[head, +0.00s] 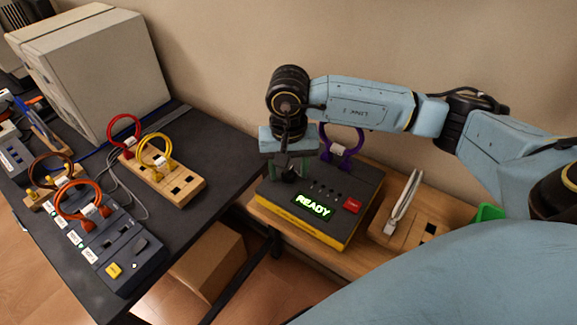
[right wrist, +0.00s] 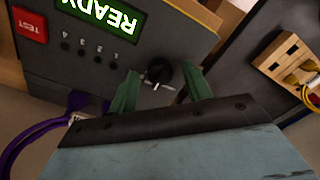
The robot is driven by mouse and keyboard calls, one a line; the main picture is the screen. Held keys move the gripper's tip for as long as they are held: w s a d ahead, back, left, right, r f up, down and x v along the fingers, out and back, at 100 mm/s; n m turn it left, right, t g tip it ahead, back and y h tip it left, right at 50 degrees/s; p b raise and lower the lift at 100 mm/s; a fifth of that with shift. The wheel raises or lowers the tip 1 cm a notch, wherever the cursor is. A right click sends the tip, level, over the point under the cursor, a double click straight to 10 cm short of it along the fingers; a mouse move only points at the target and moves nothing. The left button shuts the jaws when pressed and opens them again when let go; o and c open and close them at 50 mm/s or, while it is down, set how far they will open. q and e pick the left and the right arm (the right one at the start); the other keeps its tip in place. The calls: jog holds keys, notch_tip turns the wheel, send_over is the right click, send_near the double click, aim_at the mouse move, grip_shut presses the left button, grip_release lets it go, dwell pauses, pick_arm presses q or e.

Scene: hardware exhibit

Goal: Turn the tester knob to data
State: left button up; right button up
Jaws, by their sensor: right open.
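The tester (head: 345,195) is a dark box with a yellow base, a lit green READY display (head: 313,207) and a red button (head: 352,205). In the right wrist view the display (right wrist: 104,14) appears upside down. The black tester knob (right wrist: 158,74) has a light pointer mark; any position labels are not readable. My right gripper (head: 292,172) is over the tester's far left part and hides the knob in the head view. In the right wrist view its green fingers (right wrist: 162,97) are open, with the knob just beyond and between them. My left gripper is out of view.
A purple cable loop (head: 343,142) stands behind the tester. The dark table (head: 190,225) at left holds wooden blocks with red and yellow loops and a grey switch box (head: 120,250).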

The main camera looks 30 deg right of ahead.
jog(key=c, duration=1)
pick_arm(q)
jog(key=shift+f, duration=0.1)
pick_arm(e)
jog(key=m+b, duration=0.2)
jog(key=m, duration=0.1)
jog(key=shift+f, duration=0.1)
jog(key=m+b, duration=0.3)
jog(key=m, duration=0.2)
jog(key=shift+m+b, duration=0.3)
jog(key=shift+m, duration=0.8)
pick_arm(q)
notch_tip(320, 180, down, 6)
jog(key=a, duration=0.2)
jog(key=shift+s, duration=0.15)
